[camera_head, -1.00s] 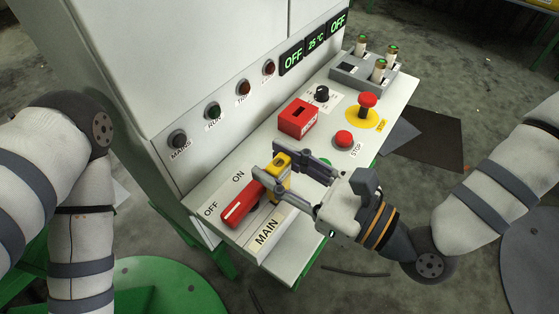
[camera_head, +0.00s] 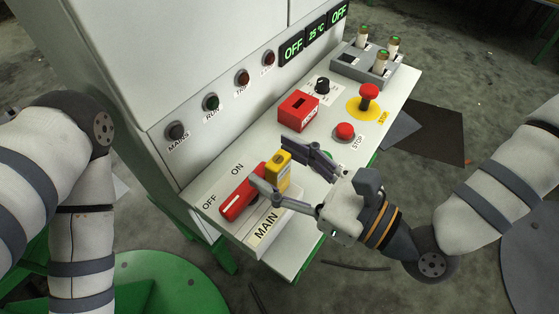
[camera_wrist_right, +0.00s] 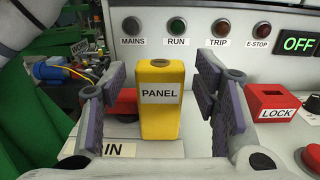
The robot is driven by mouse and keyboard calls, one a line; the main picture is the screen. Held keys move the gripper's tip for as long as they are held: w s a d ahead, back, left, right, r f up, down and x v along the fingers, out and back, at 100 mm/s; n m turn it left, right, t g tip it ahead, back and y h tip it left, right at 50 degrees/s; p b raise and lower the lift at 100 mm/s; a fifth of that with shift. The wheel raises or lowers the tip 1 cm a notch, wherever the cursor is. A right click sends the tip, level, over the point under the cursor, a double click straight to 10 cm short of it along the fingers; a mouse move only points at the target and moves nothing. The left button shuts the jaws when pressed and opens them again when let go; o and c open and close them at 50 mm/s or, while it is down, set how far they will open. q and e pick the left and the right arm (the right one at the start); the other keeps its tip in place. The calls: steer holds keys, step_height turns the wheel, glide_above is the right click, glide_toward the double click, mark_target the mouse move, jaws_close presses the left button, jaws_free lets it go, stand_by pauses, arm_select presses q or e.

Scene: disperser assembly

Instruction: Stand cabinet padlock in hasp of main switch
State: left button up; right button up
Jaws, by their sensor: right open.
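The yellow cabinet padlock (camera_head: 279,170) stands upright at the red main switch (camera_head: 243,196), next to the handle's upper right end. In the right wrist view the padlock (camera_wrist_right: 160,112) shows its PANEL label and a round keyhole on top. Its lower end and the hasp are hidden, so how it sits in the hasp cannot be told. My right gripper (camera_head: 270,162) is open, with one finger on each side of the padlock. In the right wrist view, gaps show between the padlock and both fingers. My left gripper is out of view; only its arm shows at left.
A red LOCK box (camera_head: 298,111), a black knob (camera_head: 322,86), a red STOP button (camera_head: 345,131) and a mushroom button (camera_head: 369,94) stand on the panel beyond the gripper. A grey holder (camera_head: 364,66) with several cylinders is at the far end. The cabinet wall rises behind.

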steer(key=v, duration=0.7)
steer(key=shift+s+d, duration=0.2)
steer(key=shift+d, duration=0.1)
